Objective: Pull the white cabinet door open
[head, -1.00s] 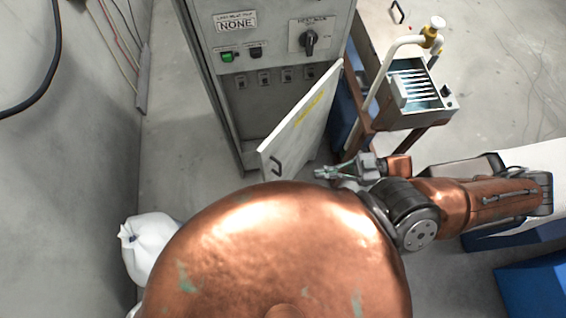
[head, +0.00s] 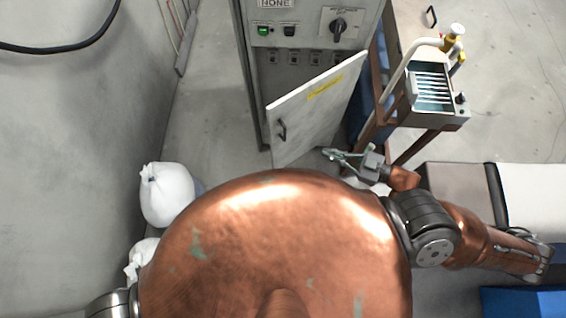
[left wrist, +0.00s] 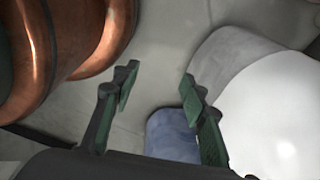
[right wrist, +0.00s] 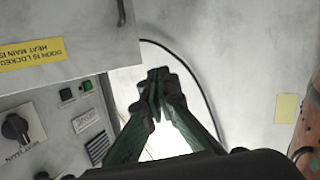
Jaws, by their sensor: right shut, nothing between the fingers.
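The white cabinet door (head: 325,112) stands ajar at an angle to the grey cabinet. Its dark handle (head: 282,130) is near the free left edge, and a yellow label (head: 325,90) is near the top. My right gripper (head: 328,154) is shut and empty, low and right of the handle in the head view. In the right wrist view, its fingertips (right wrist: 157,78) are together, apart from the door (right wrist: 70,25) at upper left; part of the handle (right wrist: 121,12) shows at the top. My left gripper (left wrist: 155,85) is open and empty, seen only in its wrist view.
The cabinet panel has a green button (head: 263,30) and a dark knob (head: 338,26). A cart with a tray (head: 432,92) stands right of the cabinet. White sacks (head: 167,195) lie at left. Bare floor (head: 215,110) is left of the cabinet.

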